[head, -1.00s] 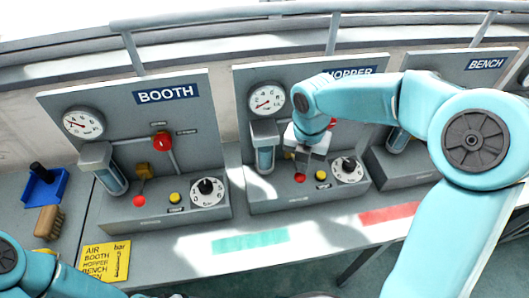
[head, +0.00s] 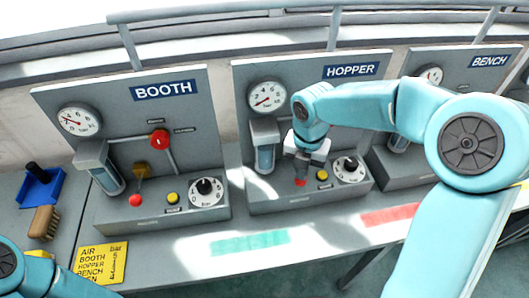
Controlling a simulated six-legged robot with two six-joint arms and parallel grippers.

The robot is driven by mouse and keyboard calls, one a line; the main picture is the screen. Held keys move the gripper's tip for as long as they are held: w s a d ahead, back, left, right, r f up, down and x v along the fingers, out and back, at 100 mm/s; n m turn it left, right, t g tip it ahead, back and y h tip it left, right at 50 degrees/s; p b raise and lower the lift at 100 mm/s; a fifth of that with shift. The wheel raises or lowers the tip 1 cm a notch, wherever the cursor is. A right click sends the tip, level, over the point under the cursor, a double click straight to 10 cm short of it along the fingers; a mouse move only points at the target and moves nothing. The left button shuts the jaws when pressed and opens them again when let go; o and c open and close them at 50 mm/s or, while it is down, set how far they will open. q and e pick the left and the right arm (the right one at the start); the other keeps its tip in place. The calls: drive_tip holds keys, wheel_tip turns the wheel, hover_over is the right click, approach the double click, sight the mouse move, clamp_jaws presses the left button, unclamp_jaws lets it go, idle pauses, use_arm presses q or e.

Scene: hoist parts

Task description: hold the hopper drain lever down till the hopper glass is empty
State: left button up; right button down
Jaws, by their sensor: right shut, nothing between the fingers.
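The hopper panel (head: 350,104) stands in the middle of the head view under its HOPPER sign. Its hopper glass (head: 265,159) hangs at the left below the gauge and looks bluish inside; the liquid level is too small to read. The red end of the hopper drain lever (head: 300,184) shows just below my right gripper (head: 301,175). This gripper is shut and empty, pointing down at the lever; it seems to touch the red end, but I cannot be sure. It hides the rest of the lever. Of my left arm only a link shows at lower left; its gripper is out of view.
The booth panel (head: 190,96) stands to the left, with its own glass, lever and dial. The bench panel (head: 478,80) is partly behind my right arm. A yellow hopper button (head: 322,175) and a dial (head: 348,168) sit right of the lever. A brush (head: 44,222) lies far left.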

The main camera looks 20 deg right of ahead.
drive_tip(key=shift+f+b, duration=0.75)
drive_tip(key=shift+f, duration=0.45)
drive_tip(key=shift+r, duration=0.1)
idle(1.7)
wheel_tip(320, 180, up, 7)
drive_tip(key=p, duration=0.6)
drive_tip(key=shift+r+p, duration=0.1)
drive_tip(key=shift+p, duration=0.2)
drive_tip(key=shift+s+a, duration=0.15)
drive_tip(key=shift+s, duration=0.35)
drive_tip(key=s+a+r, duration=0.2)
drive_tip(key=s, duration=0.6)
drive_tip(key=shift+s+r, duration=0.35)
drive_tip(key=shift+r, duration=0.05)
